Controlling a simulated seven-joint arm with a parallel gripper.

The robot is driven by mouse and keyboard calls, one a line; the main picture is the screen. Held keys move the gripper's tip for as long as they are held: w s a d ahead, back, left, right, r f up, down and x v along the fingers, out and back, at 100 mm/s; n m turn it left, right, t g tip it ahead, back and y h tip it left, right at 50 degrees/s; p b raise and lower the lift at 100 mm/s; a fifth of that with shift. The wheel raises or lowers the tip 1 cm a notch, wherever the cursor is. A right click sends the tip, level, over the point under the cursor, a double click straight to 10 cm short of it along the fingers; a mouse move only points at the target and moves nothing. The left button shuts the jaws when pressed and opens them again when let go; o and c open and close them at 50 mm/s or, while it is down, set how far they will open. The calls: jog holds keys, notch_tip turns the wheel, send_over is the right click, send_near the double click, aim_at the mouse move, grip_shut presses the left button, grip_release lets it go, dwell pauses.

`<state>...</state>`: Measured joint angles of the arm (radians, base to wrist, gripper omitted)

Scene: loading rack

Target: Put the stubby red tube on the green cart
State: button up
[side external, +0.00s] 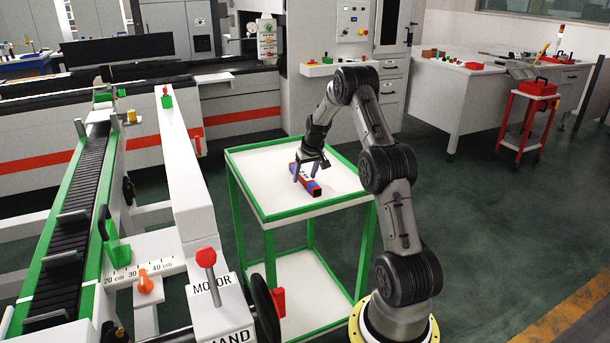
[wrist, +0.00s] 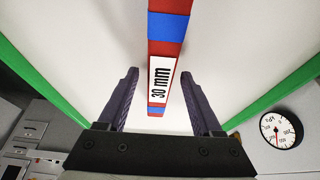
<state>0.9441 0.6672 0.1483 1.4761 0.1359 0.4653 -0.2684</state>
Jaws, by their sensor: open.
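A red tube (side external: 306,183) with blue bands lies on the white top of the green-framed cart (side external: 262,186). In the wrist view the tube (wrist: 167,28) carries a white "30 mm" label, and its near end sits in the gap between my fingers. My gripper (side external: 308,172) is open at the tube, pointing down over the cart top. In the wrist view the two dark fingers of my gripper (wrist: 160,72) stand on either side of the tube, with a gap on both sides. Whether the fingertips touch the cart top cannot be told.
The rest of the cart top is clear. A conveyor (side external: 78,200) and a machine with a red-knobbed lever (side external: 206,258) stand to the left. A red trolley (side external: 522,126) and grey benches are farther back. A round gauge (wrist: 277,130) shows in the wrist view.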

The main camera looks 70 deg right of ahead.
jog(key=v, duration=1.2)
jog(key=a+r+n, duration=0.1)
jog(key=a+r, duration=0.2)
jog(key=a, duration=0.5)
jog(key=w+a+r+n+t+y, duration=0.15)
jog(key=a+r, duration=0.25)
jog(key=a, duration=0.4)
jog(key=a+r+n+h, duration=0.1)
jog(key=a+r, duration=0.2)
jog(key=a, duration=0.5)
jog(key=s+a+f+n+y, duration=0.1)
jog(key=s+a+n, duration=0.4)
jog(key=s+a, duration=1.2)
jog(key=a+t+y, duration=0.1)
jog(key=a, duration=0.1)
jog(key=shift+s+a+f+y, duration=0.25)
jog(key=shift+a+f+y, duration=0.05)
jog(key=shift+f+y, duration=0.05)
